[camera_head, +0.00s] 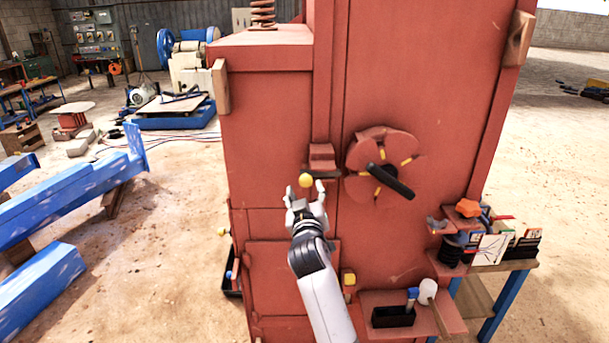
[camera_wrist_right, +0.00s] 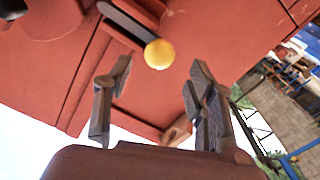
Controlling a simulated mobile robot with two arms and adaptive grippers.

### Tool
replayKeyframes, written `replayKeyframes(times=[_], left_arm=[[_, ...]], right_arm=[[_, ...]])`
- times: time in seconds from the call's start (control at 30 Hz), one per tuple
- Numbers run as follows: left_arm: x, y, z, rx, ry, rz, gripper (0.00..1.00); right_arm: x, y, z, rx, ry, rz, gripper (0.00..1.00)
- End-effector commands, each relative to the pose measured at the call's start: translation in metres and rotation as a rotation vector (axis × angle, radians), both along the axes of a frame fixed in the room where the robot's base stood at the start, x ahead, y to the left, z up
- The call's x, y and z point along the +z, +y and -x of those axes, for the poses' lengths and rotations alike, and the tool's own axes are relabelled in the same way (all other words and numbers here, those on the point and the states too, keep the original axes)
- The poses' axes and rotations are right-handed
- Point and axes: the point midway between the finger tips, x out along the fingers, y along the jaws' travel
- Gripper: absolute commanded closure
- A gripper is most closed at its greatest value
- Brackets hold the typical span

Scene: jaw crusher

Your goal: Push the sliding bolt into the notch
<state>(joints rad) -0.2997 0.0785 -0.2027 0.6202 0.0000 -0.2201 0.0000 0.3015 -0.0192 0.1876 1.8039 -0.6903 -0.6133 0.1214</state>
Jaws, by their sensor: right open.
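The sliding bolt (camera_head: 327,174) is a dark bar with a round yellow knob (camera_head: 305,180) at its left end, on the red crusher front below a small red block (camera_head: 321,155). A red disc (camera_head: 382,150) with yellow marks and a black handle is to its right. The notch cannot be made out clearly. My right gripper (camera_head: 305,190) is open at the knob, fingers on either side in the picture. In the right wrist view, the knob (camera_wrist_right: 159,54) and dark bar (camera_wrist_right: 125,22) show beyond the open, empty fingers (camera_wrist_right: 160,75). My left gripper is out of view.
The tall red crusher body (camera_head: 270,125) fills the middle. A lower red shelf (camera_head: 385,300) holds a black box and a white-headed mallet (camera_head: 428,291). A small table (camera_head: 510,266) with items is at right. Blue beams (camera_head: 70,220) lie at left.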

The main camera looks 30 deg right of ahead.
Motion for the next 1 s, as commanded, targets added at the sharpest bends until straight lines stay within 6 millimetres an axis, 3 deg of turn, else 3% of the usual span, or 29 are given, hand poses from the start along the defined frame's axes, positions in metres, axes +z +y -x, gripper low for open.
replayKeyframes(times=[0.2,0.4,0.77,1.0], left_arm=[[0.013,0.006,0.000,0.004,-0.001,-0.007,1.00],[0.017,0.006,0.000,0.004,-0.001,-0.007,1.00],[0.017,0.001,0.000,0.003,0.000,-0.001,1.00],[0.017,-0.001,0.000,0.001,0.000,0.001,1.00]], right_arm=[[0.002,-0.022,-0.035,0.000,0.001,0.000,0.49],[0.000,-0.031,-0.051,0.000,0.001,0.000,0.49],[0.000,-0.034,-0.055,0.001,0.000,-0.001,0.49],[0.000,-0.033,-0.055,0.001,0.000,-0.001,0.64]])
